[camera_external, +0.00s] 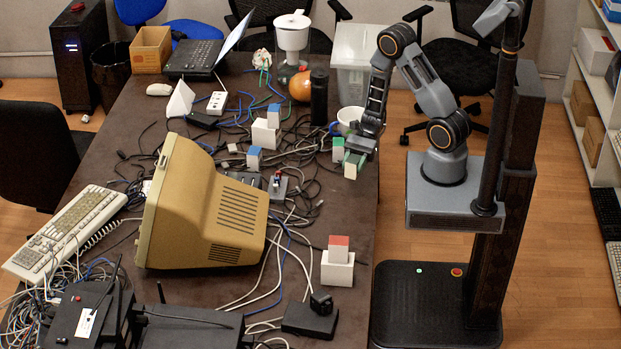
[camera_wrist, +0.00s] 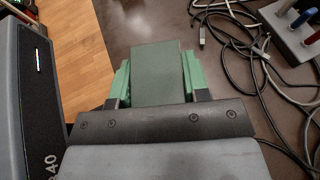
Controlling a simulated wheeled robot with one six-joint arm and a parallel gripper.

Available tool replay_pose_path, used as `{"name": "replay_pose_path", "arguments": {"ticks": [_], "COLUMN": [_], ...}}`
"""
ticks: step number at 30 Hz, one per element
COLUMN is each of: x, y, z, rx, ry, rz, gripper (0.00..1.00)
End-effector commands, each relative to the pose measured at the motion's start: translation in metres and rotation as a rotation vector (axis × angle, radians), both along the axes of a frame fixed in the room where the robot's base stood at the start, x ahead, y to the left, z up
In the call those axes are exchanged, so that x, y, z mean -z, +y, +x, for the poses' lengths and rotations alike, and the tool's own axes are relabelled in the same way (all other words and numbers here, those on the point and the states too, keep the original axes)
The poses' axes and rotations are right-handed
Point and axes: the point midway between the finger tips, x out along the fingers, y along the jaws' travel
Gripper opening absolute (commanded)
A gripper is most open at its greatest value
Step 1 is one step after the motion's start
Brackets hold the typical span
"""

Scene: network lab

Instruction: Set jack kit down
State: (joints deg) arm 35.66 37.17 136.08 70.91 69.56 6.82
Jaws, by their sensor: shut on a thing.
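My gripper (camera_external: 357,156) is at the right edge of the table, pointing down. It is shut on a small green block, taken as the jack kit (camera_external: 350,168). In the wrist view the jack kit (camera_wrist: 161,72) is a dull green rectangular face between the two green fingertips of my gripper (camera_wrist: 158,88). Its underside is hidden, so I cannot tell whether it touches the table (camera_external: 352,220) or hangs just above it.
Tangled cables (camera_wrist: 245,45) and a box with coloured handles (camera_wrist: 297,28) lie to the right in the wrist view. Bare tabletop lies in front of my gripper.

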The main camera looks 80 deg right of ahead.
Motion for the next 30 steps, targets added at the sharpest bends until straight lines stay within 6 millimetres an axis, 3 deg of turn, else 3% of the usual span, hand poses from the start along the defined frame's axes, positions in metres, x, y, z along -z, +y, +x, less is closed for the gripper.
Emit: {"name": "replay_pose_path", "arguments": {"ticks": [1,7,14,16,20,30], "x": [0.013,-0.011,-0.054,-0.057,-0.051,-0.011], "y": [-0.014,-0.053,-0.074,-0.075,-0.078,-0.094], "z": [0.014,0.054,0.077,0.082,0.096,0.175], "rx": [0.041,0.21,0.367,0.411,0.446,0.452], "ry": [-0.012,-0.013,-0.005,-0.001,0.003,0.005], "rz": [-0.007,-0.006,-0.001,0.0,0.002,0.002], "gripper": [0.16,0.16,0.16,0.16,0.16,0.16]}}
